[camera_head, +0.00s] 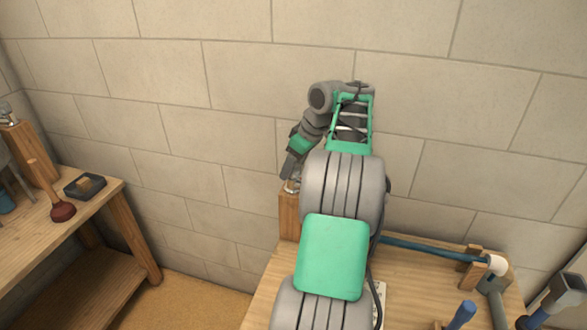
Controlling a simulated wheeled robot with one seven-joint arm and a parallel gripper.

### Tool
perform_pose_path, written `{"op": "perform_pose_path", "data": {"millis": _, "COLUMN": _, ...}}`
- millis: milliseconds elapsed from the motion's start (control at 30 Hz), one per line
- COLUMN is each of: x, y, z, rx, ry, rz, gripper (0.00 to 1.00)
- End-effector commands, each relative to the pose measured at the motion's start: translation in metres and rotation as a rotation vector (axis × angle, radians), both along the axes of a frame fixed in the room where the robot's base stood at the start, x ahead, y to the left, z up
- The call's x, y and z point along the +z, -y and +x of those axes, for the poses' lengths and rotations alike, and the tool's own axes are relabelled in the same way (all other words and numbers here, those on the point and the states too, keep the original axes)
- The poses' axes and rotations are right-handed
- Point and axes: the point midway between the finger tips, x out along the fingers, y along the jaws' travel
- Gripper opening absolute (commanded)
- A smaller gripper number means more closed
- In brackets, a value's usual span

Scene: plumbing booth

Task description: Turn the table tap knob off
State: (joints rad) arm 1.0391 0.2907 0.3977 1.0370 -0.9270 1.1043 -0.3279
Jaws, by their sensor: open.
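A small metal tap (292,186) sits at the top of a wooden post (289,217) at the back left of the right-hand table (262,302). Its knob is mostly hidden by my gripper and arm. My gripper (288,172) is open and points down at the tap from just above. I cannot tell whether the fingers touch the knob or are around it. My grey and green arm covers the middle of the view and hides part of the table.
A blue pipe (430,247) with a white end (497,264) runs along the table's back right. Hammers and a blue-handled tool (463,314) lie at the right. A left bench (30,235) holds a plunger (62,210) and a black tray (85,186). A block wall (160,70) stands behind.

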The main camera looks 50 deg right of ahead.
Motion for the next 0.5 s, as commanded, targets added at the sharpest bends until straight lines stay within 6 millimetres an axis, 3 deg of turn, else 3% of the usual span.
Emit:
{"op": "perform_pose_path", "data": {"millis": 167, "x": 0.0008, "y": 0.0, "z": 0.0002, "rx": 0.0, "ry": 0.0, "rz": 0.0, "gripper": 0.65}}
{"op": "perform_pose_path", "data": {"millis": 500, "x": 0.001, "y": -0.0002, "z": 0.0002, "rx": 0.0, "ry": 0.0, "rz": 0.0, "gripper": 0.37}}
